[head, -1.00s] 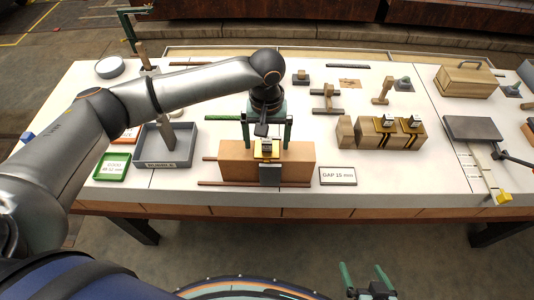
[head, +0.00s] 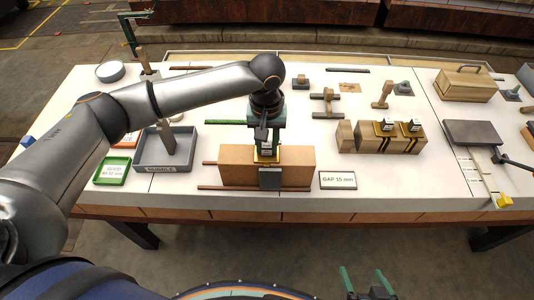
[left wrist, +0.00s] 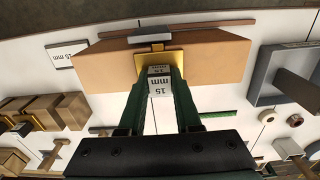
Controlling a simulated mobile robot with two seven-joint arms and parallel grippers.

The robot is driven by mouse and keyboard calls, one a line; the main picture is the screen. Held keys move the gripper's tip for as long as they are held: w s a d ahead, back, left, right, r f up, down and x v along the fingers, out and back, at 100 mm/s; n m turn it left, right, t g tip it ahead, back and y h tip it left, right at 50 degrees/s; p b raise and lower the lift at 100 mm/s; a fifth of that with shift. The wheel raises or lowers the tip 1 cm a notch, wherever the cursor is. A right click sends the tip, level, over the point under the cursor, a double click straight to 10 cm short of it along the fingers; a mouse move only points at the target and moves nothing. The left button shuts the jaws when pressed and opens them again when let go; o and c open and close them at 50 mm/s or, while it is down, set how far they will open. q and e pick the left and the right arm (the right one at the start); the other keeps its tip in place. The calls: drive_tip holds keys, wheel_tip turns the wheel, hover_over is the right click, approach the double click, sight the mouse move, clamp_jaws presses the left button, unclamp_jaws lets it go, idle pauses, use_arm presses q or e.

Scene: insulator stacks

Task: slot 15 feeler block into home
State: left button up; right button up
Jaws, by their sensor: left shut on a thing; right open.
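The feeler block, a pale piece marked 15 mm (left wrist: 159,88), stands at a brass-coloured piece (left wrist: 146,62) on the middle of a long tan block. It also shows in the head view (head: 266,149). My left gripper (head: 266,139) is shut on it from above, one green finger on each side. The tan block (head: 235,166) lies near the table's front edge, with a grey plate (head: 270,179) on its front face. How deep the feeler sits is hidden. A wooden rack (head: 366,137) to the right holds two other light-topped blocks in brass-coloured pieces. My right gripper (head: 364,283) is open and empty below the table.
A GAP 15 mm sign (head: 338,180) stands right of the tan block. A grey tray (head: 140,162) and a green-edged card (head: 112,172) are to its left. Rods lie beside the tan block. A grey plate (head: 472,132) and a wooden box (head: 467,80) are at right.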

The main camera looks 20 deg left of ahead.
use_arm(q)
clamp_jaws()
drive_tip(key=shift+r+p, duration=0.7)
drive_tip(key=shift+p, duration=0.55)
drive_tip(key=shift+r+p, duration=0.2)
drive_tip(key=shift+p, duration=0.15)
drive_tip(key=shift+r+p, duration=0.6)
drive_tip(key=shift+p, duration=0.45)
drive_tip(key=shift+r, duration=0.25)
drive_tip(key=shift+r, duration=0.45)
drive_tip(key=shift+r, duration=0.3)
